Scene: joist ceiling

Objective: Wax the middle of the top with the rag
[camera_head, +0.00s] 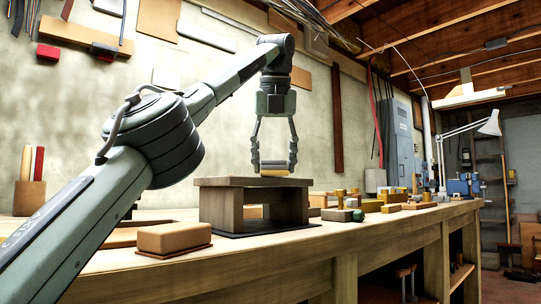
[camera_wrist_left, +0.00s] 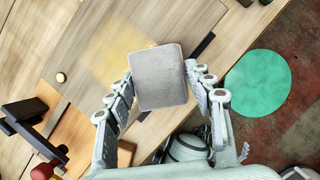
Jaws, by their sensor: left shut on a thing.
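My left gripper (camera_head: 274,164) is shut on the rag, a grey, rounded-square pad (camera_wrist_left: 158,77) seen between its fingers in the left wrist view. In the head view, the gripper points down over the wooden top (camera_head: 215,182) of a small stool-like piece on the bench. A yellowish strip shows under the fingertips, close above the top; I cannot tell whether it touches. In the wrist view, a pale yellow patch (camera_wrist_left: 108,58) lies on the wood beside the rag. The wood directly under the rag is hidden. My right gripper is not in view.
A tan block (camera_head: 172,238) sits at the bench's front left. Several small wooden blocks and a green ball (camera_head: 358,215) lie to the right of the stool. A white lamp (camera_head: 488,124) stands farther back. A green disc (camera_wrist_left: 258,83) shows in the wrist view.

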